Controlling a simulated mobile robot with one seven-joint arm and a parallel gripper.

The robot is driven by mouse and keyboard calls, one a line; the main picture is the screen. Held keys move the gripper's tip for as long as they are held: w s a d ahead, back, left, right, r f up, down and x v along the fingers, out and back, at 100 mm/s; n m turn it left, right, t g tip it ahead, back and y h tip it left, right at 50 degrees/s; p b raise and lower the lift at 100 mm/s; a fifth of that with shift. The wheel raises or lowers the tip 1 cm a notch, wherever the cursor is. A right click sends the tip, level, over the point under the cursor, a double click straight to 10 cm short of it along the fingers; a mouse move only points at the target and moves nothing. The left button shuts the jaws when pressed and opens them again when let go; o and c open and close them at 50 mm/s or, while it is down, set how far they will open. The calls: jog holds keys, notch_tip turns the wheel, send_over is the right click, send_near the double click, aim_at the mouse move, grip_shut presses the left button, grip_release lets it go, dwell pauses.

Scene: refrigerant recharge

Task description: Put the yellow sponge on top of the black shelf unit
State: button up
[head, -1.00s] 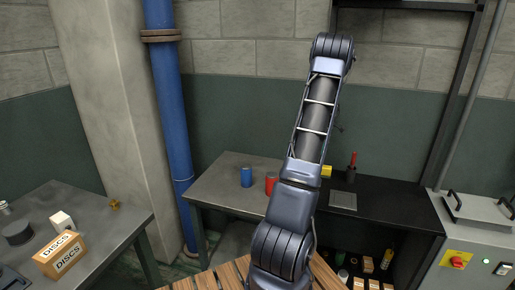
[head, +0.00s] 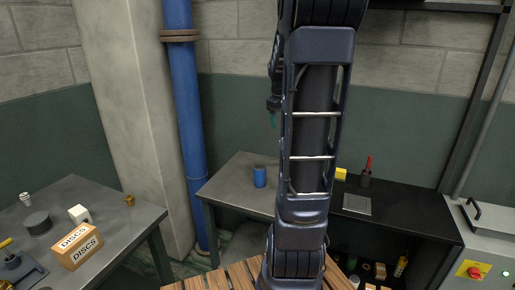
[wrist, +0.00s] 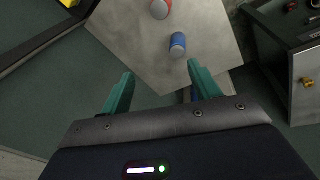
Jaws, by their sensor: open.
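The yellow sponge (head: 340,174) shows in the head view just right of my arm, near the back left of the black shelf unit's top; my arm hides what lies beside it. Its yellow edge also shows at the top left of the wrist view (wrist: 71,3). The black shelf unit (head: 415,214) stands right of the grey table, with items on its lower shelf. My gripper (wrist: 160,72) is open and empty, with green fingers apart, high above the grey table's edge. In the head view it (head: 273,118) is partly hidden behind my arm.
A blue can (head: 259,177) and a red can (wrist: 160,8) stand on the grey table (head: 228,180). A red-handled tool (head: 366,172) and a grey plate (head: 357,204) are on the shelf unit. A blue pipe (head: 184,120) rises behind. A left table holds a discs box (head: 80,246).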

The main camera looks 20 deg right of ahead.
jog(key=s+a+m+t+y, duration=0.1)
jog(key=s+a+m, duration=0.3)
jog(key=s+a, duration=1.4)
jog(key=s+t, duration=0.1)
jog(key=s, duration=0.2)
jog(key=shift+a+r, duration=0.2)
jog(key=shift+a, duration=0.15)
